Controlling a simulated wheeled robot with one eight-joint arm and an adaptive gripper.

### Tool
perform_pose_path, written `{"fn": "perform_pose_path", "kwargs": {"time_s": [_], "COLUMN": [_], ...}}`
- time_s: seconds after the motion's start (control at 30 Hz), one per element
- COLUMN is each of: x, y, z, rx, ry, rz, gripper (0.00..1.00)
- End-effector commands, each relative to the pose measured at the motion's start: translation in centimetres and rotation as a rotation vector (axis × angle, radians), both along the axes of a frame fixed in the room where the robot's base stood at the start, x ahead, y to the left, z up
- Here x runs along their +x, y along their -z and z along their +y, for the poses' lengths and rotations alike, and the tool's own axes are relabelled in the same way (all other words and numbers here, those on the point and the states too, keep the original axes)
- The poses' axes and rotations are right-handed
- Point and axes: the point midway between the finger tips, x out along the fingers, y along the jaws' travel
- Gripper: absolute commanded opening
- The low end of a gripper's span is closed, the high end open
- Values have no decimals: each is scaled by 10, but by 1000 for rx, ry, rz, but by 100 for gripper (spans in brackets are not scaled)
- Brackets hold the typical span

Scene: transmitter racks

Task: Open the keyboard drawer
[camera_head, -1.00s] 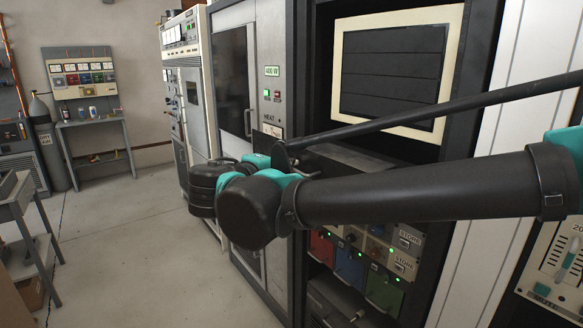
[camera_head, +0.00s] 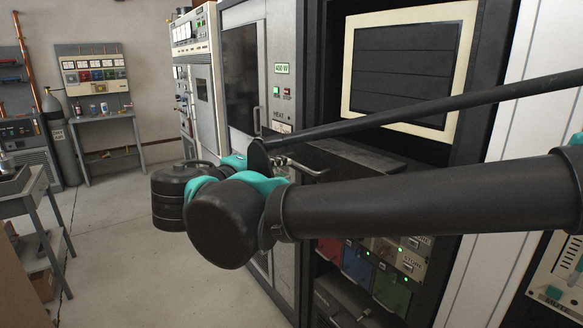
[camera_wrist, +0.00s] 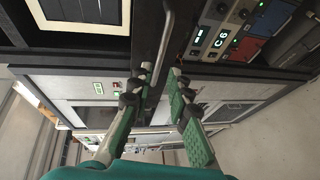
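The keyboard drawer (camera_head: 350,156) is a dark, flat shelf below the cream-framed monitor. It appears to stick out from the rack, though my arm hides much of it. A grey bar handle (camera_head: 300,167) shows at its front, above my forearm. In the wrist view the handle (camera_wrist: 166,42) runs down along the dark drawer front, and its near end lies between my fingertips. My gripper (camera_wrist: 155,88) is open, its green fingers apart on either side of the drawer edge and handle end. Whether a finger touches them I cannot tell.
The cream-framed monitor (camera_head: 409,65) sits above the drawer. Red, blue and green modules (camera_head: 391,290) with lit buttons lie below it. A grey cabinet (camera_head: 242,70) adjoins on the left. Open floor (camera_head: 125,235) lies left of the racks, with a grey cart (camera_head: 30,205) at far left.

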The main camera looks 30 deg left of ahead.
Motion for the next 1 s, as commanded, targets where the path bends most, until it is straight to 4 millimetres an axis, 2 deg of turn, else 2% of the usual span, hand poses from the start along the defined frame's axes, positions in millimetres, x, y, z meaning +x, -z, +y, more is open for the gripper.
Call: {"fn": "perform_pose_path", "kwargs": {"time_s": [0.1, 0.3, 1.0], "x": [-20, -37, -39], "y": [-4, -6, -7], "z": [0, 0, 0], "rx": [0, -1, 0], "ry": [-2, -1, 0], "rz": [0, 0, 0], "gripper": [18, 18, 18]}}
